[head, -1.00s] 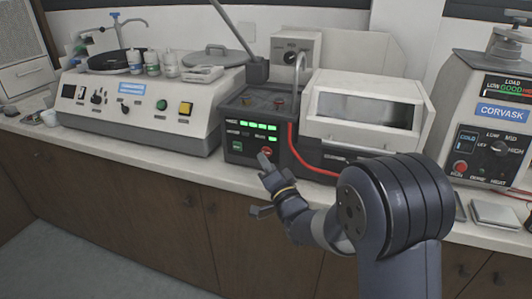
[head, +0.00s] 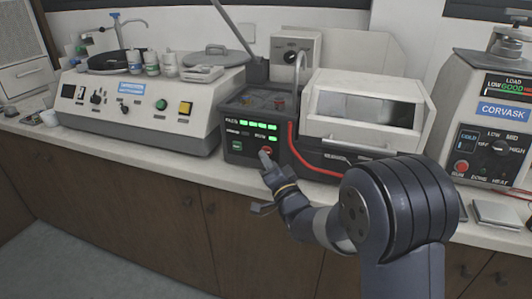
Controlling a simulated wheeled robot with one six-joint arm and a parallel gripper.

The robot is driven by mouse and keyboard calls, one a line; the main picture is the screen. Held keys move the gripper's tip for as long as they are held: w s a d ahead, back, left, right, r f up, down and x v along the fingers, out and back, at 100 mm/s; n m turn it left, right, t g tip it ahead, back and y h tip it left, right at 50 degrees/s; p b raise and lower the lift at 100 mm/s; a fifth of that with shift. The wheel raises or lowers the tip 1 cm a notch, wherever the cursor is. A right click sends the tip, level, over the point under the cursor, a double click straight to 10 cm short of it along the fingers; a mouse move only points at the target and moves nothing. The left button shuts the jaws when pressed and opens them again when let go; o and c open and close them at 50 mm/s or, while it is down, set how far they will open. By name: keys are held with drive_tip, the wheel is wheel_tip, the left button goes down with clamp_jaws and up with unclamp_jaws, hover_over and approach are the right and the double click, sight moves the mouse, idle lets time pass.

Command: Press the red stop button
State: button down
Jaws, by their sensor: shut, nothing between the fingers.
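The red stop button (head: 266,150) is on the lower right of the black front panel of the mounting press (head: 236,139), beside a green button (head: 237,146) at its left. Green lights glow on the panel above it. My gripper (head: 265,156) is shut and empty, with its tip at the red button and covering part of it. I cannot tell whether the tip touches the button or whether the button is pushed in.
A beige machine with a green and a yellow button (head: 186,108) stands at the left. A white hooded unit (head: 366,104) and a red hose adjoin the press at its right. A CORVASK machine (head: 488,125) stands at the far right. The bench's front edge runs below the press.

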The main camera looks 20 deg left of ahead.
drive_tip(key=shift+w, duration=0.4)
drive_tip(key=shift+s+b, duration=0.1)
drive_tip(key=shift+b, duration=0.2)
idle(0.3)
drive_tip(key=shift+s+b, duration=0.45)
drive_tip(key=shift+s, duration=0.25)
drive_tip(key=shift+s, duration=0.1)
drive_tip(key=s+b, duration=0.1)
drive_tip(key=s, duration=0.1)
drive_tip(key=s+b, duration=0.1)
drive_tip(key=s, duration=0.1)
drive_tip(key=shift+s+a, duration=0.2)
drive_tip(key=shift+s, duration=0.2)
idle(0.3)
drive_tip(key=w+p, duration=0.1)
drive_tip(key=p, duration=0.1)
drive_tip(key=w+p, duration=0.1)
drive_tip(key=shift+r+p, duration=0.25)
drive_tip(key=shift+p, duration=0.15)
